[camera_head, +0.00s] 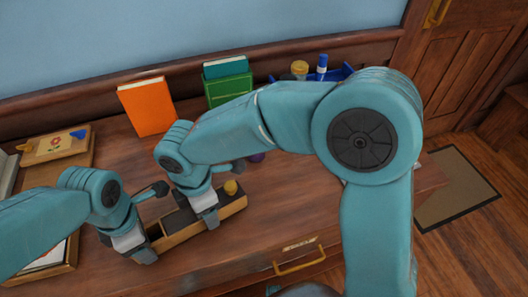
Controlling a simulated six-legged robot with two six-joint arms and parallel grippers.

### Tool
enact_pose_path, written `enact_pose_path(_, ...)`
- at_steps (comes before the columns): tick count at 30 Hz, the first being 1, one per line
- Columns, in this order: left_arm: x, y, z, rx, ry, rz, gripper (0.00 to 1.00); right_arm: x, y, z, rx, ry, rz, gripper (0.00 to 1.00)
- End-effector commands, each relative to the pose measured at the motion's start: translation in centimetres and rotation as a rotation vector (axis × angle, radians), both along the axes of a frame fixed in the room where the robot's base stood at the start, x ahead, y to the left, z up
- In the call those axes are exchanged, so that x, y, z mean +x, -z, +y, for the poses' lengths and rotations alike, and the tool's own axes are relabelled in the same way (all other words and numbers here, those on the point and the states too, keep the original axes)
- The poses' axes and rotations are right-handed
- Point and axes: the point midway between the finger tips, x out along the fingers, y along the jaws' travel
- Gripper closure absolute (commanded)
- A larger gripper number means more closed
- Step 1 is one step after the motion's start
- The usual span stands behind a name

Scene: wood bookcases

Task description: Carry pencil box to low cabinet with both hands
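The pencil box (192,229) is a long, open wooden tray with dark compartments, lying on the wooden desktop. A yellow round-topped item (231,187) stands in its right end. My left gripper (152,222) is at the box's left end, with its fingers spread apart. My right gripper (222,192) is over the right part of the box, also with its fingers spread. The arms and grippers hide parts of the box, and I cannot tell whether any finger touches it. I cannot identify a low cabinet as the destination.
An orange book (147,106) and a green book (229,91) stand at the back. A blue holder (343,72) is at the back right. A drawer handle (300,262) shows in front.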

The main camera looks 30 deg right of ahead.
Motion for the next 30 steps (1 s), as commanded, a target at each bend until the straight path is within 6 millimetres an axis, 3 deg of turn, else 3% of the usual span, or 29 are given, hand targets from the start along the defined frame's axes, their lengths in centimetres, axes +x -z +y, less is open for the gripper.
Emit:
enact_pose_path(3, 0.0, 1.5, 0.0, 0.000, 0.000, -0.001, 0.77, 0.0, 1.5, 0.0, 0.000, 0.000, -0.001, 0.77)
enact_pose_path(4, 0.0, 1.4, 0.0, 0.000, 0.000, 0.000, 0.33, 0.0, 1.4, 0.0, 0.000, 0.000, -0.001, 0.33)
enact_pose_path(6, 0.0, 1.0, 0.0, 0.000, 0.000, 0.000, 0.10, 0.0, 1.0, 0.0, 0.000, 0.000, 0.000, 0.10)
enact_pose_path(17, 0.1, 0.5, 0.0, -0.001, 0.000, -0.002, 0.10, 0.0, 1.0, 0.0, 0.000, 0.000, 0.000, 0.10)
enact_pose_path(20, 0.1, -0.9, -0.1, -0.002, 0.000, -0.005, 0.10, 0.0, 1.0, 0.0, 0.000, 0.000, 0.000, 0.10)
enact_pose_path(30, 0.1, -8.4, -0.1, -0.003, 0.000, -0.004, 0.10, 0.0, 1.0, 0.0, 0.000, 0.000, 0.000, 0.10)
